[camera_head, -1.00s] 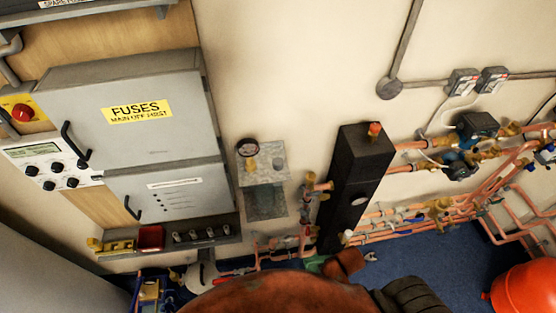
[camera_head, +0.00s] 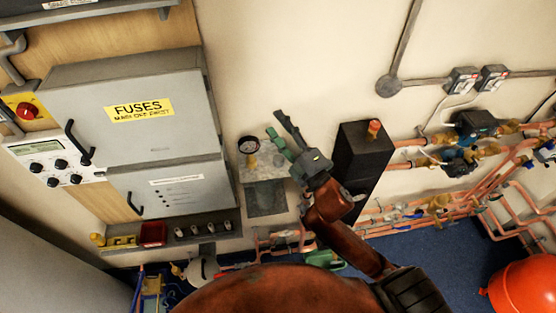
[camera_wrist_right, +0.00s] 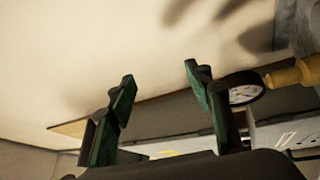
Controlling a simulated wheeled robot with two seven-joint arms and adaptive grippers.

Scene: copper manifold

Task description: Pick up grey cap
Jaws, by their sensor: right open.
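I cannot make out the grey cap for certain in either current view. A small grey round piece, which showed earlier on the grey mounting plate (camera_head: 262,176), is now behind my right gripper. My right gripper (camera_head: 275,122) is open and empty, with its dark green fingers in front of the plate's upper right part. In the right wrist view my right gripper (camera_wrist_right: 160,76) has its fingers spread with only wall between the tips. My left gripper is not in view.
A round gauge (camera_head: 248,145) with a brass fitting stands at the plate's upper left; the gauge (camera_wrist_right: 243,93) is close beside one finger in the wrist view. A black box (camera_head: 362,150) is right of my gripper. The fuse cabinet (camera_head: 165,130) is left. Copper pipes (camera_head: 400,210) run below right.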

